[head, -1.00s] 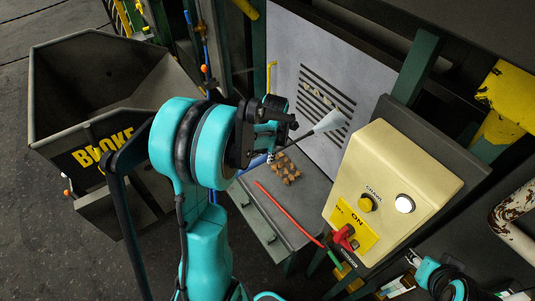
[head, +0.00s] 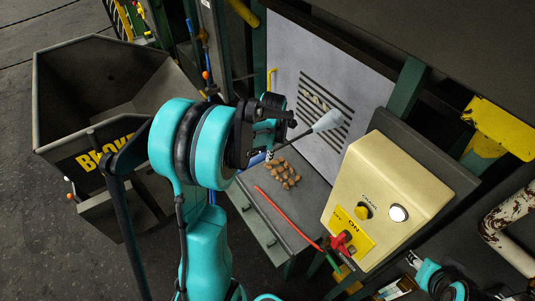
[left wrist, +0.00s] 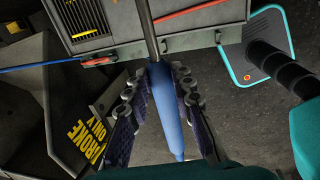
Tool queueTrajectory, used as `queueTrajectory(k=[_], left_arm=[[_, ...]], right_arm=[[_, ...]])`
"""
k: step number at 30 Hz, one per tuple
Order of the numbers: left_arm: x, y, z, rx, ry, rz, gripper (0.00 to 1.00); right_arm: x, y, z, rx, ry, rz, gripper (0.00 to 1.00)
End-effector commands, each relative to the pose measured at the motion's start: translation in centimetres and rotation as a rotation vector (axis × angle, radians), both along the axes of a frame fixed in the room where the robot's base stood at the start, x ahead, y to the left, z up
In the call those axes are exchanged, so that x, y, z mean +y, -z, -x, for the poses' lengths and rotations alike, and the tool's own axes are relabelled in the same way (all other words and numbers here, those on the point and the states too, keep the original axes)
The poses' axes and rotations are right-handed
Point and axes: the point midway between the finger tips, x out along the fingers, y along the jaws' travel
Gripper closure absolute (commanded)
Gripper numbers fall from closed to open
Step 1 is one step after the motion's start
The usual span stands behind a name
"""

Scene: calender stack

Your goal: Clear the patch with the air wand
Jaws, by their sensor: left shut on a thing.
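My left gripper (head: 268,150) is shut on the air wand's blue handle, which shows between the fingers in the left wrist view (left wrist: 165,105). The wand's thin dark tube runs up and right to a pale flared nozzle (head: 327,121). The nozzle overlaps the lower right of the slotted grille (head: 322,92) in the grey panel; I cannot tell whether it touches. Several pale pieces (head: 318,101) show on the grille slots. Several brown lumps (head: 281,174) lie on the metal shelf (head: 300,205) below. At the lower right, part of my right arm shows; its fingers are unclear.
A cream control box (head: 385,200) with a yellow knob, a white button and a red switch stands right of the shelf. A red hose (head: 285,215) crosses the shelf front. A dark bin marked BROKE (head: 60,130) stands at the left. Dark floor lies between.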

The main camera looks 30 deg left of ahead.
Motion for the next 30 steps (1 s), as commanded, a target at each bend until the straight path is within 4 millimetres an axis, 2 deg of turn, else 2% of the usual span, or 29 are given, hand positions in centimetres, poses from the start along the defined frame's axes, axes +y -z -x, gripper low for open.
queueTrajectory(k=[30], left_arm=[[4.6, 0.0, -1.8, 0.000, -0.002, 0.000, 1.00]], right_arm=[[0.0, 0.6, 0.0, 0.000, 0.000, 0.000, 0.60]])
